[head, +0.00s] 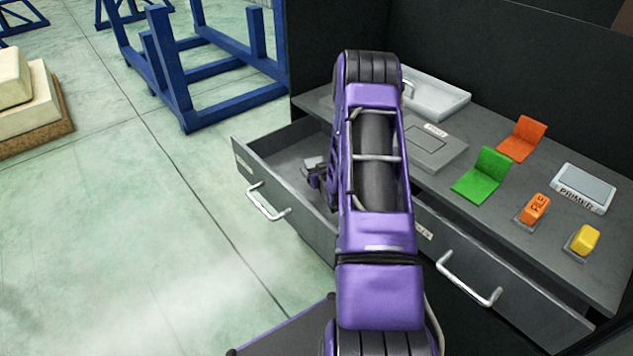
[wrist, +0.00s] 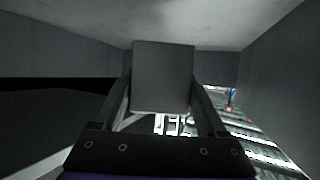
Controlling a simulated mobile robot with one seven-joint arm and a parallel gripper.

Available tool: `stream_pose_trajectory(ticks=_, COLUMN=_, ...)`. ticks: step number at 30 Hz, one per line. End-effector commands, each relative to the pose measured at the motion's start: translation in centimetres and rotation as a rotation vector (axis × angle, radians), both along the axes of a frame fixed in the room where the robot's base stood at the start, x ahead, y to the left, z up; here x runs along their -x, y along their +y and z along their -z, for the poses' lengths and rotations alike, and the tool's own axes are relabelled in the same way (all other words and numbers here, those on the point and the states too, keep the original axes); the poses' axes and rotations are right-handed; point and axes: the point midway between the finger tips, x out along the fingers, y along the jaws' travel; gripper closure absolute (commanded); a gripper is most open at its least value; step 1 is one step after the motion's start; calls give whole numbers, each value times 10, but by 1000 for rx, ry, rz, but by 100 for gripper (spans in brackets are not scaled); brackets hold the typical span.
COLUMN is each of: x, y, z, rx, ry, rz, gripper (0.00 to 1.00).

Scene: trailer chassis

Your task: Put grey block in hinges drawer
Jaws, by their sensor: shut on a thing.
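My gripper (wrist: 163,105) is shut on the grey block (wrist: 163,75), which sits between its two fingers in the wrist view. In the head view the gripper (head: 318,178) is down inside the open left drawer (head: 265,195), and a small light-grey part of the block (head: 312,162) shows there. Grey drawer walls surround the block in the wrist view. I cannot tell whether the block touches the drawer floor. The drawer's label is too small to read. My purple arm hides the drawer's right part.
A second drawer (head: 500,285) with a metal handle is at the right. The grey worktop holds a white tray (head: 437,98), a flat grey plate (head: 425,148), green (head: 483,175) and orange (head: 523,138) brackets, a primer pad (head: 584,188), and orange (head: 535,209) and yellow (head: 584,240) blocks.

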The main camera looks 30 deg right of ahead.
Motion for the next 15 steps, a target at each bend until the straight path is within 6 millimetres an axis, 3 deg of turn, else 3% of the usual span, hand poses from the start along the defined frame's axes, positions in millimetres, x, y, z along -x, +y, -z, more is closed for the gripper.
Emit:
stream_pose_trajectory(ticks=10, x=0, y=0, z=39, rx=-1, ry=0, rz=0, gripper=91)
stream_pose_trajectory(ticks=15, x=-1, y=0, z=42, rx=1, ry=-4, rz=0, gripper=91)
